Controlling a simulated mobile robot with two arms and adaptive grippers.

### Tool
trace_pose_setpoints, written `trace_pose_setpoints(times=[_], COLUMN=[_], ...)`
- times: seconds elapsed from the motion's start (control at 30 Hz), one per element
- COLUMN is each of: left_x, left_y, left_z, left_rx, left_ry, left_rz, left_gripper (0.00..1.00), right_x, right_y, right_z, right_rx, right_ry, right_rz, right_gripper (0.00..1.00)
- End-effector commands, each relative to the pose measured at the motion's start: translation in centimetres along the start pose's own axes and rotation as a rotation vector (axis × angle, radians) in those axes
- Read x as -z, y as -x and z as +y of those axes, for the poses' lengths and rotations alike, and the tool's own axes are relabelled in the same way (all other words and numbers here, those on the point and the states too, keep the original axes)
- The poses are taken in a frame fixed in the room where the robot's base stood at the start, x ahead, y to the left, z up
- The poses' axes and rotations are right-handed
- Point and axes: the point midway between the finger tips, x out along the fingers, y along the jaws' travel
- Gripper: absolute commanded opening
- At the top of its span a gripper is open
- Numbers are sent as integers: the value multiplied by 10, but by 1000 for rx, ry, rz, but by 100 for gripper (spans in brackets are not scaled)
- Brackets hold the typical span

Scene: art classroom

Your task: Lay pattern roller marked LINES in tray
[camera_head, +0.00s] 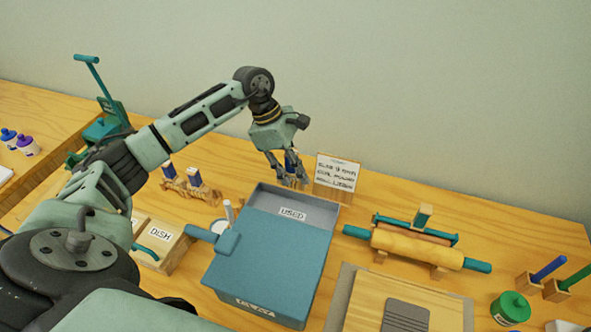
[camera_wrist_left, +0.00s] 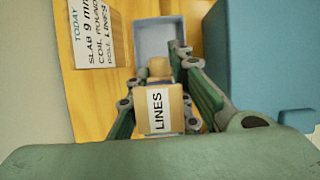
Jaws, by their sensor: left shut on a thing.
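My left gripper (camera_head: 289,180) is shut on the pattern roller marked LINES (camera_wrist_left: 158,108), a wooden block with a white label facing the wrist camera. In the head view a small blue part of the roller shows between the fingers, and the rest is mostly hidden. The roller is held over the back end of the blue box, where a grey open tray (camera_head: 325,213) carries the label USED. The tray also shows beyond the roller in the left wrist view (camera_wrist_left: 149,42). I cannot tell whether the roller touches it. My right gripper is out of view.
A blue lid-like cover (camera_head: 265,255) spans the box's front. A note card (camera_head: 335,173) stands behind the tray. Two other blue-topped rollers (camera_head: 195,178) stand left. A DISH box (camera_head: 160,240) and a large rolling pin (camera_head: 415,246) flank the box.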

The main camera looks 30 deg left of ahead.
Motion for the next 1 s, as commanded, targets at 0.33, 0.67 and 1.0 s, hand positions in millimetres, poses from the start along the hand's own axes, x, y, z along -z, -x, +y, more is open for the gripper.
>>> trace_pose_setpoints(times=[0.33, 0.67, 1.0], left_x=[8, 21, 35], left_y=[-23, -54, -88], left_z=[0, 0, 2], left_rx=[2, 2, 2], left_ry=[-2, -3, -5], left_rz=[-2, -2, -1], left_gripper=[0, 0, 0], right_x=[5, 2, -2], right_y=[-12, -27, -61], right_z=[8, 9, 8], right_rx=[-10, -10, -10], right_ry=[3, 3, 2], right_rz=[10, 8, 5], right_gripper=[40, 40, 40])
